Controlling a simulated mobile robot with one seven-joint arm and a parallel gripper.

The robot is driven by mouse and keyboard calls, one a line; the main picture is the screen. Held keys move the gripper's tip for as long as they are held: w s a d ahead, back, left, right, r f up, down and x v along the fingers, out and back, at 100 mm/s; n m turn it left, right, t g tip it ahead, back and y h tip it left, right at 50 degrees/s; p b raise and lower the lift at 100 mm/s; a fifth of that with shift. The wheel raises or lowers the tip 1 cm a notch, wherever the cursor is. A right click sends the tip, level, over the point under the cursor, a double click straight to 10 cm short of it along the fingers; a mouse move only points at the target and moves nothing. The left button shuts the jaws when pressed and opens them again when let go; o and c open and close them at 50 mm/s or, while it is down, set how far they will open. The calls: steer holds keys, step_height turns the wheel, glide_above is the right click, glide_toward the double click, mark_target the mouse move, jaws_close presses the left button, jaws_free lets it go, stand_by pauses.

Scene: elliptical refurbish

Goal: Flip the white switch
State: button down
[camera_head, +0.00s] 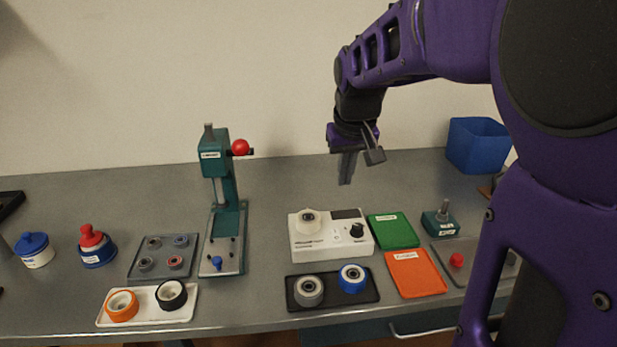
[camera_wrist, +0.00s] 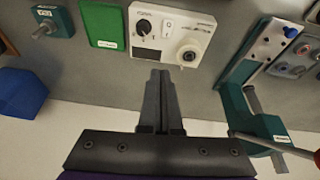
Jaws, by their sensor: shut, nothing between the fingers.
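A white box (camera_head: 305,243) stands on the table at the centre, with a dark display, a black knob (camera_head: 356,231) and a round fitting on top. It also shows in the wrist view (camera_wrist: 205,32), where a small white switch (camera_wrist: 168,27) sits between the black knob and the round fitting. Which way the switch is tipped is too small to tell. My gripper (camera_head: 346,182) is above and behind the box, pointing down, apart from it. In the wrist view my gripper (camera_wrist: 160,73) has its fingers together, with nothing held.
A teal press (camera_head: 222,200) with a red ball handle stands left of the box. A green tray (camera_head: 393,232) and an orange tray (camera_head: 416,274) lie to its right. A black tray (camera_head: 374,293) with two wheels lies in front. A blue bin (camera_head: 478,145) stands at back right.

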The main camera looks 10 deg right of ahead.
mark_target(335, 230)
steer(key=shift+s+a+f+m+g, duration=0.2)
steer(key=shift+s+a+m+g, duration=0.1)
steer(key=shift+f, duration=0.1)
steer(key=x, duration=0.4)
steer(key=b+x, duration=0.1)
steer(key=x, duration=0.4)
steer(key=s+b+x, duration=0.1)
steer(key=x, duration=0.3)
steer(key=shift+w+a+f, duration=0.15)
steer(key=shift+a+f, duration=0.05)
steer(key=shift+f, duration=0.3)
